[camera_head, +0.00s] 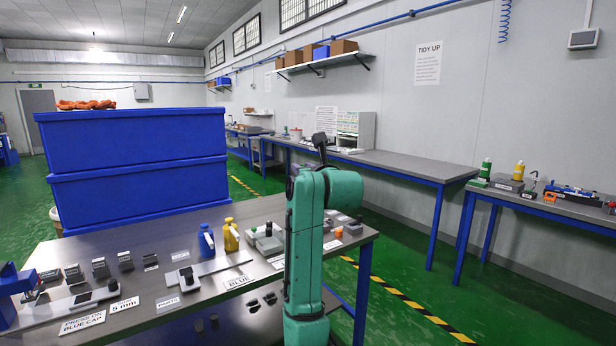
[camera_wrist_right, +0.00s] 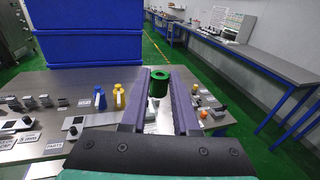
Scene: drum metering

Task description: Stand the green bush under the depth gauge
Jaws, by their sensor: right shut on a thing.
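The green bush (camera_wrist_right: 158,84) is a short hollow green cylinder, seen in the right wrist view between the two finger bars of my right gripper (camera_wrist_right: 161,76). The gripper is shut on it, and its bore shows from above. The bush is held above the workbench in the picture. In the head view my right arm stands in front of the bench and hides the fingers and the bush. I cannot make out the depth gauge for certain in either view. My left gripper is in neither view.
The metal workbench (camera_head: 70,251) carries a blue press (camera_head: 14,282) at left, several small grey blocks, a blue bottle (camera_head: 206,241), a yellow bottle (camera_head: 231,235) and small grey devices (camera_head: 265,240). Blue crates (camera_head: 135,165) stand behind it.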

